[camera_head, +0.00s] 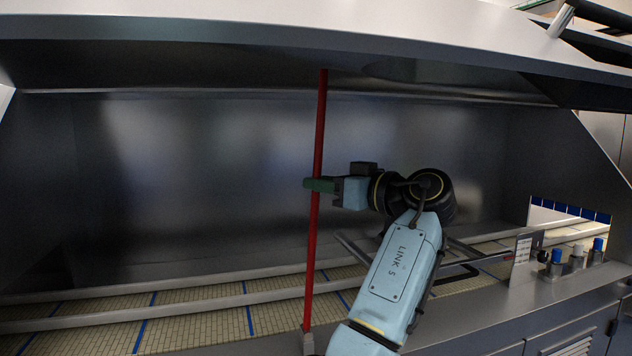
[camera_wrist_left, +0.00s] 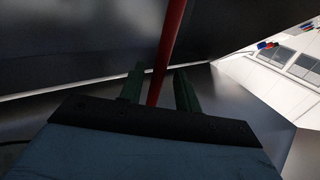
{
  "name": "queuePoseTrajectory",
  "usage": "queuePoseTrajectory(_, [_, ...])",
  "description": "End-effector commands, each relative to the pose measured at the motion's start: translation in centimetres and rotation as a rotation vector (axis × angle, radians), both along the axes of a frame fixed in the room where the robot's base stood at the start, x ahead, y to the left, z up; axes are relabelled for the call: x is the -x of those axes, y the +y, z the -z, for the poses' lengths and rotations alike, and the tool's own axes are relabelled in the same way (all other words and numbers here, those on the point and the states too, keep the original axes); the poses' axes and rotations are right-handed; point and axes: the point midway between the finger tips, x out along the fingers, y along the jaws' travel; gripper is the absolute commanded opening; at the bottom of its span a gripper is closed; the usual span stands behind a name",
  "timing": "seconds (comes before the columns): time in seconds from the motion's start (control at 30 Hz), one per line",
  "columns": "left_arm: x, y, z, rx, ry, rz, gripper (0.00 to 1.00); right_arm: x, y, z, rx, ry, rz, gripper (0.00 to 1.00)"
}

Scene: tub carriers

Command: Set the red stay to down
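The red stay (camera_head: 311,250) is a long thin rod in the head view. It stands nearly upright, leaning slightly right at the top, from the front ledge up to the underside of the raised metal panel (camera_head: 250,40). My left gripper (camera_head: 318,185) is at about the middle of the rod, with its green fingers across it. In the left wrist view the red stay (camera_wrist_left: 172,40) passes between the two fingers, with a gap seen on each side. My left gripper is open around the stay, not clamped on it. My right gripper is not in view.
Metal rails (camera_head: 180,309) run along a tiled bed behind the stay. A metal back wall (camera_head: 200,180) closes the space. Blue-topped knobs (camera_head: 597,247) stand on the ledge at the right. The raised panel hangs low over my arm.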

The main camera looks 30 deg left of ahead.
Motion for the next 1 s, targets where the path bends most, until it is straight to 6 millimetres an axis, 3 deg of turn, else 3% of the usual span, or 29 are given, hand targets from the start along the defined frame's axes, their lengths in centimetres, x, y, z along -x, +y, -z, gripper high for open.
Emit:
queuePoseTrajectory(0.2, [-0.3, 2.0, 0.0, 0.000, 0.002, 0.000, 0.33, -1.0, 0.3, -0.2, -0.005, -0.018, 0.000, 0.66])
queuePoseTrajectory(0.5, [-0.3, 2.3, 0.0, -0.001, 0.002, 0.001, 0.33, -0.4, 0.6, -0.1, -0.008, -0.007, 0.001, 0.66])
queuePoseTrajectory(0.77, [-0.3, 2.2, 0.0, 0.000, 0.002, 0.001, 0.02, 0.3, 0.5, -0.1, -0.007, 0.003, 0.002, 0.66])
queuePoseTrajectory(1.0, [-0.3, 2.2, 0.0, 0.000, 0.002, 0.001, 0.00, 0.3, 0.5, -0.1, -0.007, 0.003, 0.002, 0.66])
